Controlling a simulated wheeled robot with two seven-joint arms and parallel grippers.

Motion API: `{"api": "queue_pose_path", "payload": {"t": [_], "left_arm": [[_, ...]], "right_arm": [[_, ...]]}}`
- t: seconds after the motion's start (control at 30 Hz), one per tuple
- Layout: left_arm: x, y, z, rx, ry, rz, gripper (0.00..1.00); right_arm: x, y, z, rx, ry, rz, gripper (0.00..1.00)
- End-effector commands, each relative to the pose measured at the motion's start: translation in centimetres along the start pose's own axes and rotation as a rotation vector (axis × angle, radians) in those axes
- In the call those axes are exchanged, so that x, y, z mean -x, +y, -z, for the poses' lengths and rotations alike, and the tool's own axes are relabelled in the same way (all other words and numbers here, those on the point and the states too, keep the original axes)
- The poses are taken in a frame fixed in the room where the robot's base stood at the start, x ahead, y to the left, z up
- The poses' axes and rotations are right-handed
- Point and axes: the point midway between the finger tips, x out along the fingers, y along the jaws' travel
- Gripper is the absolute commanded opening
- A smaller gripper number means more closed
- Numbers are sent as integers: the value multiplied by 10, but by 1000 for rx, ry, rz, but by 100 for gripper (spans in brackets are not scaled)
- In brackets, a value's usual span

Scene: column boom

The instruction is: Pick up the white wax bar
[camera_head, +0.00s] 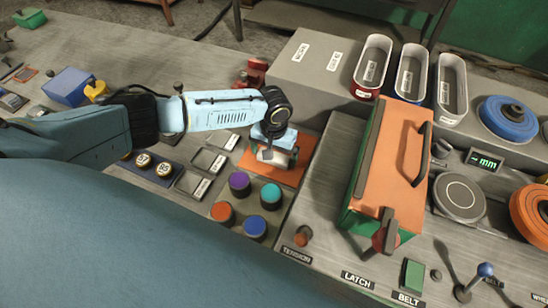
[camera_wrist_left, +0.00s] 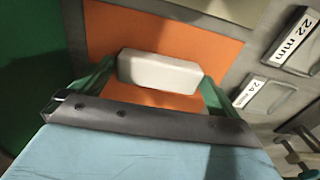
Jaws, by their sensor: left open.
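The white wax bar (camera_wrist_left: 160,70) lies on an orange mat (camera_wrist_left: 225,55) in the left wrist view. My left gripper (camera_wrist_left: 157,77) is open, with one green finger at each end of the bar. I cannot tell whether the fingers touch it. In the head view my left gripper (camera_head: 275,156) points down over the orange mat (camera_head: 297,170), and it mostly hides the bar there. My right gripper is not in view.
A grey box (camera_head: 300,68) stands behind the mat, and an orange-and-green machine cover (camera_head: 395,160) is to its right. Several coloured knobs (camera_head: 240,183) stand in front. Labelled slots (camera_wrist_left: 268,95) lie beside the mat. A red clamp-like part (camera_head: 254,72) is behind the gripper.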

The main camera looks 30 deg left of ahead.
Motion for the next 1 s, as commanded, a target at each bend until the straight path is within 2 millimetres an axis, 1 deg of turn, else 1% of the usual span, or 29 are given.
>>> {"api": "queue_pose_path", "payload": {"t": [0.1,0.13,0.3,0.37,0.57,0.67,0.77,1.0], "left_arm": [[0,0,0,0,0,0,100],[0,0,0,0,0,0,97],[1,0,0,0,0,0,75],[1,0,0,0,0,0,68],[2,0,0,0,1,-1,68],[8,0,1,0,1,-1,68],[23,0,1,-1,3,-1,68],[72,0,1,-1,4,-2,68]], "right_arm": [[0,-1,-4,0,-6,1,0],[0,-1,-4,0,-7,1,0],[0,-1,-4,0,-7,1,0],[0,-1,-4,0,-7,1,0],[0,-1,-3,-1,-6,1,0],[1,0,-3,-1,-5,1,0],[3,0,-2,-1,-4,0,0],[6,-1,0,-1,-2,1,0]]}}
